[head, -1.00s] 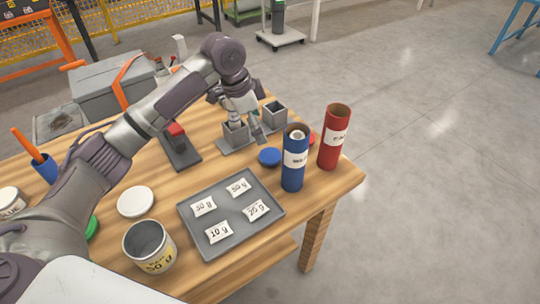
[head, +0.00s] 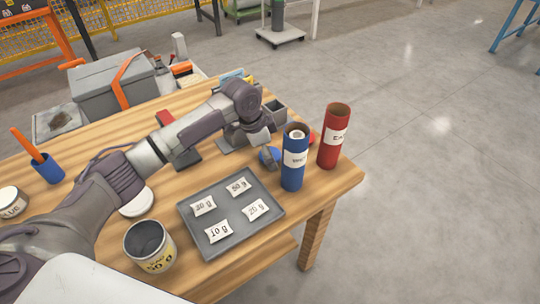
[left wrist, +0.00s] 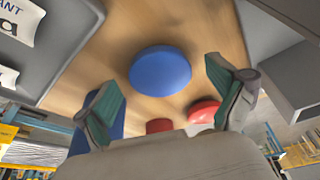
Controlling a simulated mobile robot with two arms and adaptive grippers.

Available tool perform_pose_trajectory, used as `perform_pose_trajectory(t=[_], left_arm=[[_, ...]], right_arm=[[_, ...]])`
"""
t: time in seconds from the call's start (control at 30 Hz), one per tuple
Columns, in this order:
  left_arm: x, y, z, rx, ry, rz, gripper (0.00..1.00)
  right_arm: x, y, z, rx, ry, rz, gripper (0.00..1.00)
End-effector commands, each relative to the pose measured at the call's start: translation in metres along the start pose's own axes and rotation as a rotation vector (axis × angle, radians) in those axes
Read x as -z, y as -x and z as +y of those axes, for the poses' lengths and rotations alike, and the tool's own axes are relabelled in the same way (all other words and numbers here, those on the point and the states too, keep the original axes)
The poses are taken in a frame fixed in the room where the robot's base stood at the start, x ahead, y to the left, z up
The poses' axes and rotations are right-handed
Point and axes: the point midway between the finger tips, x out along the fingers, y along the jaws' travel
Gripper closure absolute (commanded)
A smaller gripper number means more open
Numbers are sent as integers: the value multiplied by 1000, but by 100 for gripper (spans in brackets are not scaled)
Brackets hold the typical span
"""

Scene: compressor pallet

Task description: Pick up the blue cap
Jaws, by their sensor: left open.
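The blue cap (head: 269,155) lies on the wooden table just left of the blue tube (head: 293,160), and part of it is hidden by my left gripper in the head view. In the left wrist view the blue cap (left wrist: 160,71) is a round disc ahead of the fingers, with nothing between them. My left gripper (head: 266,157) is open and low over the table by the cap; its two fingers (left wrist: 168,97) are spread wide in the wrist view. I cannot tell whether a finger touches the cap. My right gripper is not in view.
The blue tube stands close to the cap, with a red tube (head: 334,136) to its right. A red cap (left wrist: 203,110) lies near them. A grey tray (head: 193,232) with paper labels is in front. Grey square holders (head: 275,110) stand behind, and a tin (head: 150,246) stands at front left.

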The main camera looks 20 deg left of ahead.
Motion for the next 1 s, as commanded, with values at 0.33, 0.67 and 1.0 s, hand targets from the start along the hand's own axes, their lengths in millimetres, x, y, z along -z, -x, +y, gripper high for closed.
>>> perform_pose_trajectory(t=[0.33,0.67,1.0], left_arm=[[0,1,0,0,0,0,50],[0,1,0,0,0,0,51],[16,49,-2,4,-1,4,51]], right_arm=[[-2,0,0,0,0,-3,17],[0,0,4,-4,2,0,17],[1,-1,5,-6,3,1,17]])
